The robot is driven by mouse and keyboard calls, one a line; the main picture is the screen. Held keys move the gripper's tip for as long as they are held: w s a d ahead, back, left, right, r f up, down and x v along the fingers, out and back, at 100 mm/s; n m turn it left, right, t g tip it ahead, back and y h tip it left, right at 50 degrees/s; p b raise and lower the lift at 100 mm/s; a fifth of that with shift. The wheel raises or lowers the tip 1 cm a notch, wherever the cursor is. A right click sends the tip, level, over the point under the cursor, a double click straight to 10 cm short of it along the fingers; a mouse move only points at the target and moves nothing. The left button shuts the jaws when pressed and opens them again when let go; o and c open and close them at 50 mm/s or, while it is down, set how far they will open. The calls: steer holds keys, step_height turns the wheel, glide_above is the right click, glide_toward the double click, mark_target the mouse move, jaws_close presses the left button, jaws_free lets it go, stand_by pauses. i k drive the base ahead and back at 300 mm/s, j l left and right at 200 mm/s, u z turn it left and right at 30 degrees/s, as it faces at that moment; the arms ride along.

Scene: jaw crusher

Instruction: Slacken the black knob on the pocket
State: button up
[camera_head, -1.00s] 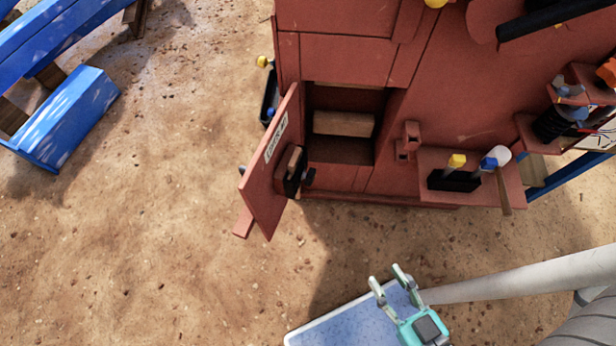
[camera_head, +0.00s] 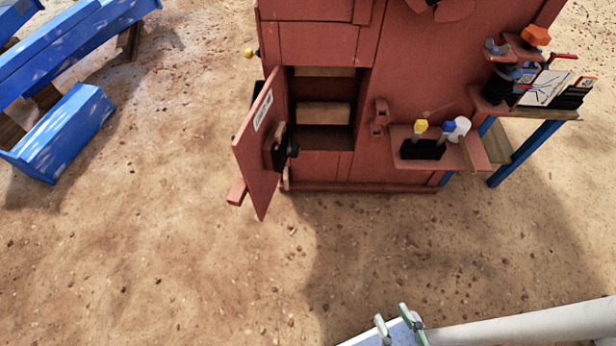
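A black knob (camera_head: 292,149) shows on the inner face of the open red door (camera_head: 256,160), beside a small dark and brown holder (camera_head: 278,147) that may be the pocket. The knob's details are too small to tell. The door has a white label and stands swung out to the left of an opening in the red crusher body. My gripper (camera_head: 393,316) is at the bottom edge, right of centre, well apart from the door and knob. Its two fingertips stand apart with nothing seen between them. The rest of the gripper is cut off by the frame.
Wooden blocks (camera_head: 324,113) sit in the opening. To its right, a red shelf (camera_head: 473,153) bears a black holder (camera_head: 423,149) with yellow-topped and blue-topped tools. A side table (camera_head: 546,113) stands at far right. Blue beams (camera_head: 62,133) lie left. Sandy ground in front is clear.

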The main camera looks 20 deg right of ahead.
mark_target(295, 150)
steer(key=k+j+z, duration=0.15)
steer(key=k+j, duration=0.2)
steer(key=k+j+z, duration=0.1)
steer(key=k+j, duration=0.15)
steer(key=k, duration=0.3)
steer(key=i+l, duration=0.6)
steer(key=l, duration=0.2)
steer(key=i+l+u, duration=0.1)
steer(key=i+l, duration=0.45)
steer(key=l, duration=0.25)
steer(key=i+l, duration=0.3)
steer(key=i+l+u, duration=0.1)
steer(key=i+l, duration=0.2)
steer(key=l, duration=0.2)
steer(key=i+l, duration=0.25)
steer(key=l, duration=0.2)
